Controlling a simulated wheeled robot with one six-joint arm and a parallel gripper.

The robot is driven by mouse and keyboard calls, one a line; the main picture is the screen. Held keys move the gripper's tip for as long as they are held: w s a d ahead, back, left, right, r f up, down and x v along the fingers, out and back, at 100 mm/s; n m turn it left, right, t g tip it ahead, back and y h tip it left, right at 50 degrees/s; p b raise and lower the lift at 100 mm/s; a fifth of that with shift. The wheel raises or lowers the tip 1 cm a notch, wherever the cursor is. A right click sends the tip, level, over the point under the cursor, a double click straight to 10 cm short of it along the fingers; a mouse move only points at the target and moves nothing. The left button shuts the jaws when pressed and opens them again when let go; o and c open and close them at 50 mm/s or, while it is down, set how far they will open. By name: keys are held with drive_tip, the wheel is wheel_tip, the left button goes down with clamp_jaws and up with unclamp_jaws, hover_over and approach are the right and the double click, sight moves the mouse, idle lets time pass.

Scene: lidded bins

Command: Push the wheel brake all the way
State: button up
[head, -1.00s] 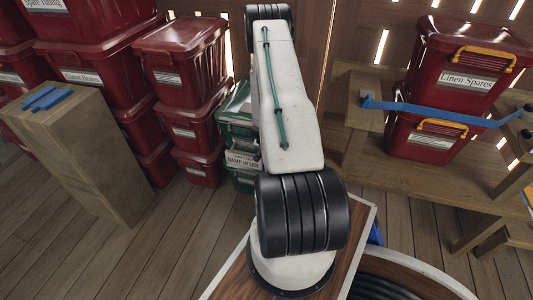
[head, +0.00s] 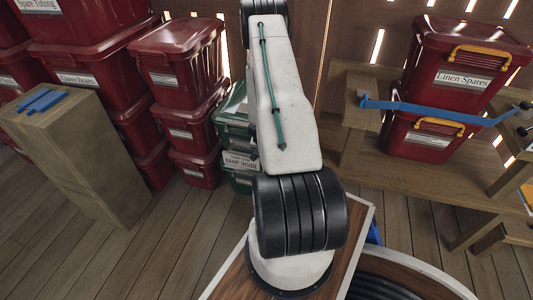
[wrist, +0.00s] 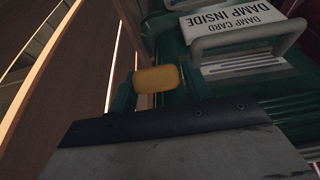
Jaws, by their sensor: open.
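A yellow-orange pad (wrist: 157,78), which looks like the brake pedal, sits low beside the green bin in the wrist view. I cannot tell how far it is pressed. The green bin (wrist: 290,95) has a grey handle and a white card reading "DAMP INSIDE". In the head view the green bin (head: 236,112) is partly hidden behind my arm. My gripper (wrist: 165,124) shows as a grey slab with a dark edge along the bottom of the wrist view, just short of the pad in the picture.
Red lidded bins (head: 182,65) are stacked left of the green bin. A wooden block (head: 75,150) with blue pieces stands at the left. A wooden bench (head: 385,160) holds two red bins at the right, with a blue strap (head: 440,113) across. Plank floor is open in front.

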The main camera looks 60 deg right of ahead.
drive_tip(key=v, duration=0.6)
drive_tip(key=shift+a+r, duration=0.15)
drive_tip(key=shift+r, duration=0.05)
drive_tip(key=a+y, duration=0.3)
drive_tip(key=a, duration=0.3)
drive_tip(key=a+r+n+g+y, duration=0.1)
drive_tip(key=a+r+n+y, duration=0.15)
drive_tip(key=a+r, duration=0.95)
drive_tip(key=a+r+n+g+y, duration=0.15)
drive_tip(key=a+r+n, duration=0.25)
drive_tip(key=a+r, duration=0.75)
drive_tip(key=s+a+r+n+t+h, duration=0.1)
drive_tip(key=s+a+r+n, duration=0.1)
drive_tip(key=s+a+r, duration=0.3)
drive_tip(key=s+a+r+n+t+h, duration=0.1)
drive_tip(key=s+a+r+n, duration=0.2)
drive_tip(key=r, duration=0.8)
drive_tip(key=s+a+r+n+t+h, duration=0.1)
drive_tip(key=s+a+r+n, duration=0.2)
drive_tip(key=s+a+r, duration=0.4)
drive_tip(key=shift+a+r, duration=0.35)
drive_tip(key=shift+r, duration=0.3)
drive_tip(key=shift+n, duration=0.25)
